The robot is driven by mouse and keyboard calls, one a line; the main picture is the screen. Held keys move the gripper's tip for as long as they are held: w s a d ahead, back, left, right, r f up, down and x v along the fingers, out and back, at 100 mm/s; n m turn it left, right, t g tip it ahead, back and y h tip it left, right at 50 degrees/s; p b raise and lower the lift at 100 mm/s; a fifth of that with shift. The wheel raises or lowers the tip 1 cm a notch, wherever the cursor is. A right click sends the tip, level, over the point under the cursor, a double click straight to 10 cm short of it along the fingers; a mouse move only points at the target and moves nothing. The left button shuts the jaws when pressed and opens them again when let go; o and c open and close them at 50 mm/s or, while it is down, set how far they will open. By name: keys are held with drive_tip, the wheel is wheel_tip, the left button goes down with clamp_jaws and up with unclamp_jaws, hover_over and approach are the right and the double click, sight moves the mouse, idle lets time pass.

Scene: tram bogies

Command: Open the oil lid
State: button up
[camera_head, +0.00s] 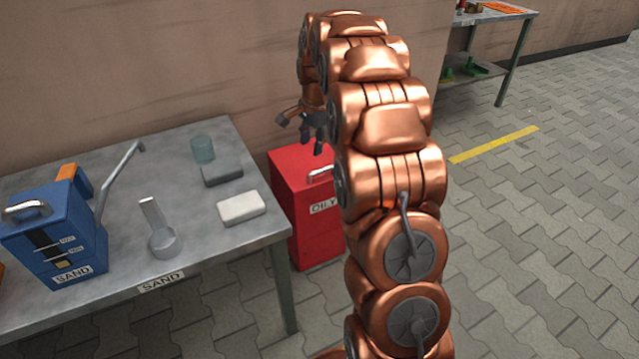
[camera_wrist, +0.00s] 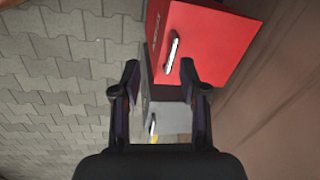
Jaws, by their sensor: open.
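The red bin (camera_head: 312,235) stands on the floor just right of the table, with a label on its front that reads "OILY", partly hidden by my arm. Its red lid (camera_head: 297,160) looks shut and has a pale bar handle (camera_head: 321,175) near the front edge. My gripper (camera_head: 313,143) is open and empty above the lid, apart from the handle. In the wrist view the lid (camera_wrist: 220,45) fills the upper middle. The handle (camera_wrist: 171,53) lies beyond and between the fingertips of my gripper (camera_wrist: 159,68).
A metal table (camera_head: 105,180) on the left holds a blue sand box (camera_head: 55,240), a scoop (camera_head: 163,240), a glass (camera_head: 202,149) and two blocks. The wall is close behind the bin. A grey box with a handle (camera_wrist: 152,124) shows in the wrist view. Paved floor on the right is clear.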

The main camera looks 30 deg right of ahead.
sight(319, 170)
drive_tip(key=w+d+f+m+b, duration=0.1)
drive_tip(key=w+d+f+b, duration=0.1)
drive_tip(key=f, duration=0.3)
drive_tip(key=w+d+f+b, duration=0.2)
drive_tip(key=f, duration=0.3)
drive_tip(key=w+d+f+m+b, duration=0.1)
drive_tip(key=w+d+f+b, duration=0.1)
drive_tip(key=f, duration=0.3)
drive_tip(key=shift+f+m+t, duration=0.3)
drive_tip(key=shift+f, duration=0.1)
clamp_jaws()
